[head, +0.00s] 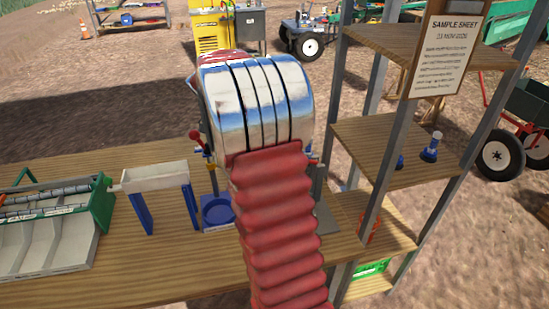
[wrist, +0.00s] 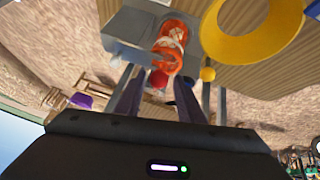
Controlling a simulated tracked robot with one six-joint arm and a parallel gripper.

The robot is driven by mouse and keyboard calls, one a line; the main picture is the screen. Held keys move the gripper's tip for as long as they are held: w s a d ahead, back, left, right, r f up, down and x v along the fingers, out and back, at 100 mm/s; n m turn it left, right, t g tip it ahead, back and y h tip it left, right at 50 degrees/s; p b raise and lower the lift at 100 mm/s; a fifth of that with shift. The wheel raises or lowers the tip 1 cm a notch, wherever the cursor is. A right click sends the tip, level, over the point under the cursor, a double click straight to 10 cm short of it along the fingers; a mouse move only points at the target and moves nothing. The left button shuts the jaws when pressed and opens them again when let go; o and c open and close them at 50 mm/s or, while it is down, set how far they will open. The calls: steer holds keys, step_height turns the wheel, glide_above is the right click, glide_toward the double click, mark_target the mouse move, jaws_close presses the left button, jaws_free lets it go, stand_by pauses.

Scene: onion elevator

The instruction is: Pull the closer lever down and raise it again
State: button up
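In the wrist view a red ball knob (wrist: 157,79) shows between the two fingers of my gripper (wrist: 154,92), which stand apart. I cannot tell whether either finger touches it. A yellow ball knob (wrist: 207,74) on a short stem is just right of the right finger. In the head view a red knob (head: 195,134) on a lever shows left of my arm; I cannot tell whether it is the same knob or which lever is closer. My arm hides my gripper and most of the machine in the head view.
A grey housing with an orange-and-white part (wrist: 170,48) and a yellow ring (wrist: 250,30) lie beyond the fingers. A shelf post (head: 390,165) stands right.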

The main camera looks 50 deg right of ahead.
steer(key=v, duration=0.7)
steer(key=shift+w+r, duration=0.1)
steer(key=shift+d, duration=0.1)
steer(key=shift+c, duration=0.9)
steer(key=s+d+m, duration=0.1)
steer(key=s+d, duration=0.1)
steer(key=s+d+y, duration=0.1)
steer(key=s+d, duration=0.2)
steer(key=s+d+m, duration=0.1)
steer(key=s+d, duration=0.1)
steer(key=shift+s+d+r+m, duration=0.3)
steer(key=shift+r, duration=0.05)
jaws_close()
steer(key=s+d+m+t+y, duration=0.2)
steer(key=s+d+m+y, duration=0.25)
steer(key=s, duration=0.45)
steer(key=w+a+r+n+t+y, duration=0.2)
steer(key=w+r+t+y, duration=0.1)
steer(key=r+t, duration=0.4)
steer(key=shift+w+r+t, duration=0.25)
steer(key=shift+w+t, duration=0.05)
steer(key=shift+w, duration=0.4)
steer(key=shift+n, duration=0.25)
